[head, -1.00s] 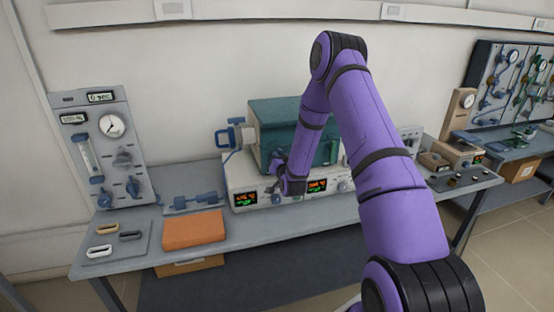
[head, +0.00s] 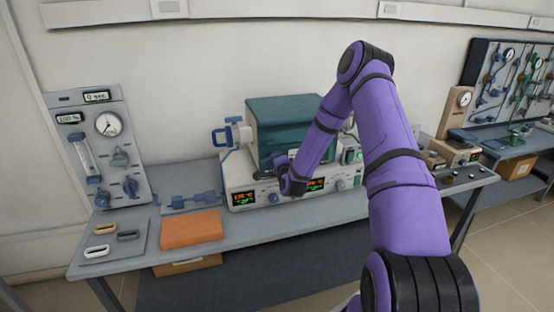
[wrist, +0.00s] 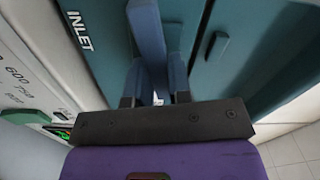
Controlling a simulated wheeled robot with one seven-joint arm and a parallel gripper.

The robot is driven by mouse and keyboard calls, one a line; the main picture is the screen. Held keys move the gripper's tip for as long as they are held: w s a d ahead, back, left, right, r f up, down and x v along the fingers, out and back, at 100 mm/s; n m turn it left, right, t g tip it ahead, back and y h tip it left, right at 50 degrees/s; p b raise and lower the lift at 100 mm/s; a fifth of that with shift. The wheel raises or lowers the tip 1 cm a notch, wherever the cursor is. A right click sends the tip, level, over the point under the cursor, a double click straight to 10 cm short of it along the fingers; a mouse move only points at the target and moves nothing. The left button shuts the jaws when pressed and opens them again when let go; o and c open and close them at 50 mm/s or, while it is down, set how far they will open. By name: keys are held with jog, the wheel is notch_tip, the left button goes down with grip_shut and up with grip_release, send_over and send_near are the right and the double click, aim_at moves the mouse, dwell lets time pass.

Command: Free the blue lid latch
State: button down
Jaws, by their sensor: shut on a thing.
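The teal furnace box (head: 290,113) sits on a white control base (head: 240,182) on the bench. My gripper (wrist: 155,98) is at the front of the box, close to the teal wall marked "INLET" in the wrist view. The bar reaches up and away from between the fingers. Its far end is cut off by the picture edge. In the head view my wrist hides the latch and part of the box front.
A blue handle-like fitting (head: 230,135) stands at the box's left side. An orange block (head: 191,229) and a grey plate (head: 113,241) with several loops lie on the bench's left. A gauge panel (head: 98,150) stands behind them. Bare bench (head: 345,205) shows at the front edge.

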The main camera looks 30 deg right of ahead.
jog(key=shift+f+m, duration=0.15)
jog(key=shift+m, duration=1.15)
jog(key=c, duration=1)
grip_release()
jog(key=shift+c, duration=0.2)
jog(key=v, duration=1.1)
jog(key=shift+w, duration=0.1)
